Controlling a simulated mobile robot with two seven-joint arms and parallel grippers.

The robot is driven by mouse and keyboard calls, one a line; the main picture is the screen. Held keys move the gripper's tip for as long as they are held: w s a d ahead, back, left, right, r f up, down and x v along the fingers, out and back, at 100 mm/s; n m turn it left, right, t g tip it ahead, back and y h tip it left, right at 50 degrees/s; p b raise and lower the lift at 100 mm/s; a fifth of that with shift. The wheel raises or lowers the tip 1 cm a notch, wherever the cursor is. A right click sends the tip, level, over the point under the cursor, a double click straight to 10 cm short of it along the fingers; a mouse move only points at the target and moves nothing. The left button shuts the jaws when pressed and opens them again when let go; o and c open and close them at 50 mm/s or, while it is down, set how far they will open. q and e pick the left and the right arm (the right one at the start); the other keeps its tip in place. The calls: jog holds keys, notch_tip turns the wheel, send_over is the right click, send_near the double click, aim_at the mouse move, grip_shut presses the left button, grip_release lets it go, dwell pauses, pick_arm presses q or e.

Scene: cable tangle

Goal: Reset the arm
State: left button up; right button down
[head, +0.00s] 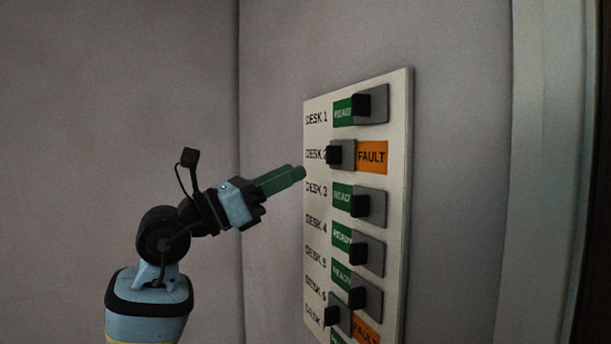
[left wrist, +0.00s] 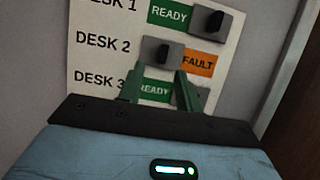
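My left gripper (head: 302,173) points at the white switch panel (head: 397,200) from its left in the head view. Its two green fingers are apart and empty, with a clear gap between them in the left wrist view (left wrist: 159,80). There the fingertips appear just below the Desk 2 slider (left wrist: 162,52), over the Desk 3 row. I cannot tell whether they touch the panel. The Desk 2 slider's black knob (head: 334,155) is at the left, with an orange FAULT label (head: 372,157) showing. My right gripper is in neither view.
Desk 1 (head: 361,105), Desk 3 (head: 361,205) and the rows just below have knobs at the right and green READY labels. A lower row has its knob (head: 332,316) at the left and an orange FAULT label (head: 366,330). Grey wall lies left; a door frame (head: 545,170) stands right.

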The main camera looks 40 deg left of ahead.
pick_arm(q)
jog(key=shift+s+a+f, duration=0.1)
jog(key=shift+s, duration=0.25)
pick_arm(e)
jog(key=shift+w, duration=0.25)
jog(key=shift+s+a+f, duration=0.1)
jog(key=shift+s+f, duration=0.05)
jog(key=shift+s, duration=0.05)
